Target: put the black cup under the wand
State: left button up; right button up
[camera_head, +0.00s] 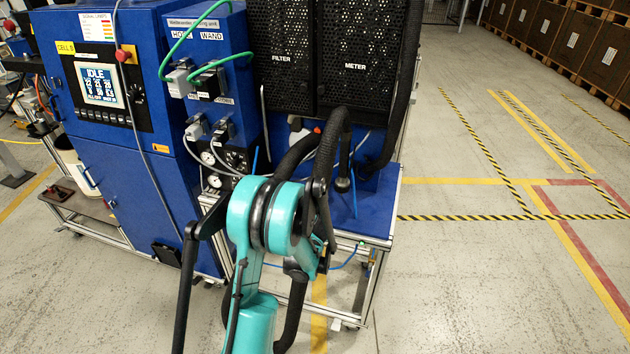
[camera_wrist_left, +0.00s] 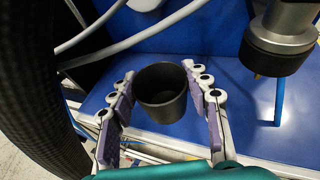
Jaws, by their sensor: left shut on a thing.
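The black cup (camera_wrist_left: 162,92) sits upright between the purple-padded fingers of my left gripper (camera_wrist_left: 160,88) in the left wrist view. The fingers are shut on it, one at each side, and its open mouth shows. The wand (camera_wrist_left: 278,42) has a grey body and a black end with a small brass tip. It hangs at the upper right of that view, to the right of the cup and apart from it. In the head view, the wand's dark end (camera_head: 343,184) shows above the blue bench. My teal arm hides the cup and my left gripper there.
The blue bench top (camera_head: 372,208) has free room at its right. Thick black hoses (camera_head: 330,150) loop close to my arm. A thin blue tube (camera_wrist_left: 279,102) stands below the wand. The blue cabinet (camera_head: 140,180) with an idle screen stands at the left.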

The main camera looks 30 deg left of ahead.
pick_arm(q)
jog(key=s+d+b, duration=0.2)
jog(key=s+d, duration=0.1)
jog(key=s, duration=0.8)
jog(key=w+d+f+b, duration=0.1)
jog(key=d+f, duration=0.1)
jog(key=d, duration=0.6)
jog(key=w+d+f+b, duration=0.1)
jog(key=w+d, duration=0.1)
jog(key=d, duration=0.5)
jog(key=w+a, duration=0.2)
jog(key=w, duration=0.2)
jog(key=w+a+b, duration=0.1)
jog(key=w+a, duration=0.2)
jog(key=w, duration=0.1)
jog(key=w+a, duration=0.3)
jog(key=w, duration=0.2)
jog(key=shift+a+f+b, duration=0.1)
jog(key=shift+f+b, duration=0.1)
jog(key=shift+b, duration=0.1)
jog(key=shift+w+a+r, duration=0.1)
jog(key=shift+w+a, duration=0.45)
jog(key=shift+w, duration=0.2)
notch_tip(320, 180, down, 4)
jog(key=b, duration=0.2)
jog(key=shift+r+b, duration=0.15)
jog(key=shift+b, duration=0.15)
jog(key=shift+r, duration=0.15)
